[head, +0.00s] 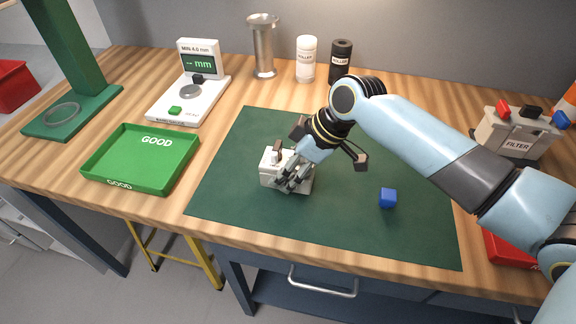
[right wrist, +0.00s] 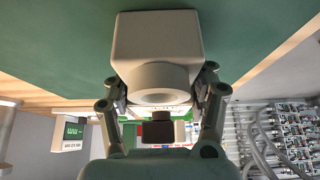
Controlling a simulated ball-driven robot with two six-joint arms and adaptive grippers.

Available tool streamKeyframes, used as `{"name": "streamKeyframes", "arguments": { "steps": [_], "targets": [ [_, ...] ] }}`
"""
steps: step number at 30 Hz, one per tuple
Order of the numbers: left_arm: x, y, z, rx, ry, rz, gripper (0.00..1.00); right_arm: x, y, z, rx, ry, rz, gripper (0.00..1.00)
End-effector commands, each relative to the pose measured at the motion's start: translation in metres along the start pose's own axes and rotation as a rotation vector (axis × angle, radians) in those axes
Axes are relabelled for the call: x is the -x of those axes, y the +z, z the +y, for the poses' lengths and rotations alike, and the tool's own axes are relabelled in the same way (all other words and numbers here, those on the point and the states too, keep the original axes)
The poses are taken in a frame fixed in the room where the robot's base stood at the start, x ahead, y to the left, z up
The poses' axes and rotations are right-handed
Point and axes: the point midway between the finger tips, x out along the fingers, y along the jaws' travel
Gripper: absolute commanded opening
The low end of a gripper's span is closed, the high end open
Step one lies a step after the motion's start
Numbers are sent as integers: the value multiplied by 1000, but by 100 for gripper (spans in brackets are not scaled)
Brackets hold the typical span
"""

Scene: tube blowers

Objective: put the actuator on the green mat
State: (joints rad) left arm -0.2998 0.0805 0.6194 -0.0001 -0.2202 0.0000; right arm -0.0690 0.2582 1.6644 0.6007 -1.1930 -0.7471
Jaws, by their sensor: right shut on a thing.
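The actuator is a pale grey, boxy body (head: 271,176) with a round boss, over the left middle of the green mat (head: 240,140). My right gripper (head: 289,180) is shut on it from above and hides part of it. In the right wrist view the actuator (right wrist: 155,40) sits between the two fingers of the gripper (right wrist: 159,88), with the mat (right wrist: 60,40) behind it. I cannot tell whether its underside touches the mat. My left gripper is not in view.
A blue cube (head: 388,198) lies on the mat to the right. A green GOOD tray (head: 100,168) and a white gauge (head: 180,112) stand to the left. A grey FILTER box (head: 500,140) is at the right. Rollers (head: 306,60) and a metal cylinder (head: 263,48) stand behind.

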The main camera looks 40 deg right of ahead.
Motion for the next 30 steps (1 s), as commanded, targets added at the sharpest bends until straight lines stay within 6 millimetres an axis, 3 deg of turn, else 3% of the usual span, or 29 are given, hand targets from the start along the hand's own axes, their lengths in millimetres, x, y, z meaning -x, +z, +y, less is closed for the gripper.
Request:
{"name": "streamKeyframes", "arguments": {
  "steps": [1,6,17,20,30],
  "targets": [
    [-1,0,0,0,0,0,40,-1,1,0,0,0,0,58],
    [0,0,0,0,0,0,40,-1,0,0,0,0,0,80],
    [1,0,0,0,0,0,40,4,-1,0,1,0,0,81],
    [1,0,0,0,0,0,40,17,0,1,2,3,0,81],
    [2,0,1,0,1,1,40,92,0,1,6,2,-3,81]
  ]
}}
